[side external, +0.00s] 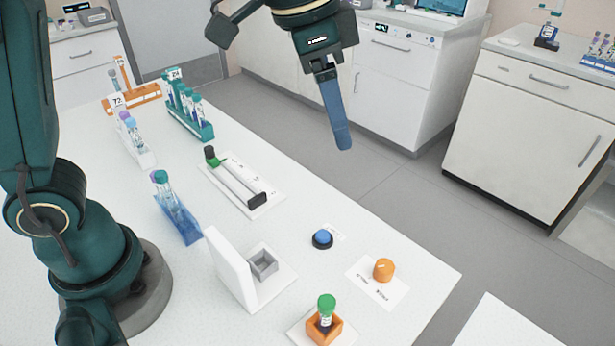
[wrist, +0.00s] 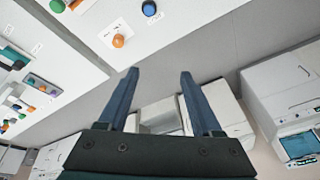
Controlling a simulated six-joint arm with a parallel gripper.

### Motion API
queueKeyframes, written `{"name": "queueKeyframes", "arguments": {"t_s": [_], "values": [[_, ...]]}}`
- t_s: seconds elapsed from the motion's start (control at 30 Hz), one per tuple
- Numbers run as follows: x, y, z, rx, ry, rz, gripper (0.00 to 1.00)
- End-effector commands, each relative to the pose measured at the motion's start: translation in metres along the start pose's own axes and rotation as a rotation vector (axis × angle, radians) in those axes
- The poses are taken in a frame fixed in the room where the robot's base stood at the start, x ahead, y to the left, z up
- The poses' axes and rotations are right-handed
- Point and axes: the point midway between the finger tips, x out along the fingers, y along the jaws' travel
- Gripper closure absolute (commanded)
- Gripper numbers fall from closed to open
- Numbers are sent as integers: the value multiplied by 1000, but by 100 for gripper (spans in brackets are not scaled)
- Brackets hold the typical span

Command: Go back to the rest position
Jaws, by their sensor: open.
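My gripper (side external: 338,115) hangs high in the side view, beyond the far edge of the white table (side external: 330,195) and above the grey floor. In the wrist view my gripper (wrist: 158,78) shows two blue fingers spread wide apart, with nothing between them. In the side view the fingers line up and look like one. The fingers touch nothing.
On the table stand a teal tube rack (side external: 190,112), an orange rack (side external: 135,103), a blue tube holder (side external: 178,215), a track (side external: 240,185), a blue button (side external: 322,238), an orange knob (side external: 383,269) and a green-capped tube (side external: 326,308) in an orange holder (side external: 318,333). Cabinets (side external: 545,120) stand behind.

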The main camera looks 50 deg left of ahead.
Motion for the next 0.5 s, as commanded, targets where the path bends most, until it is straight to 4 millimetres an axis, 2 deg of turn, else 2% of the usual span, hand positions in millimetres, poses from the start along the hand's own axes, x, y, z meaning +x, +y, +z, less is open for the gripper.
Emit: {"name": "queueKeyframes", "arguments": {"t_s": [0.03,0.1,0.23,0.37,0.5], "values": [[-12,-5,12,-40,22,-18,34],[-24,-10,28,-94,48,-39,34],[-39,-13,60,-197,92,-77,34],[-45,-10,94,-304,131,-112,34],[-38,-2,131,-421,166,-144,34]]}}
